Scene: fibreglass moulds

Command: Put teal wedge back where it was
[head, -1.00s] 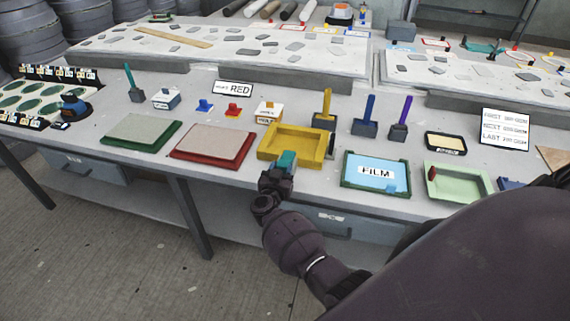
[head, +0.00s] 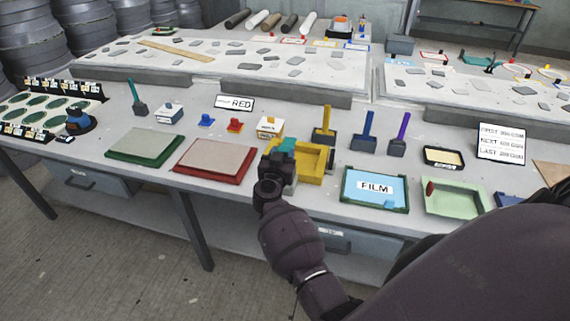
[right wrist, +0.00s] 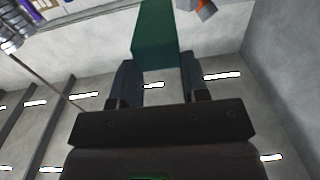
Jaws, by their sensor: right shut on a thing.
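The teal wedge (head: 287,146) is in my right gripper (head: 279,158), over the left part of the yellow tray. In the right wrist view the wedge (right wrist: 155,38) stands between the two fingers (right wrist: 160,82), with ceiling and wall behind it. I cannot tell whether the wedge touches the tray. The yellow tray (head: 310,175) sits near the table's front edge, and my gripper hides its left side. My left gripper is not in view.
A red-framed mould (head: 210,178) lies left of the yellow tray and a FILM panel (head: 375,209) lies right of it. A white box (head: 269,127) and a yellow-handled tool (head: 324,136) stand behind. A pale green tray (head: 455,197) is further right.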

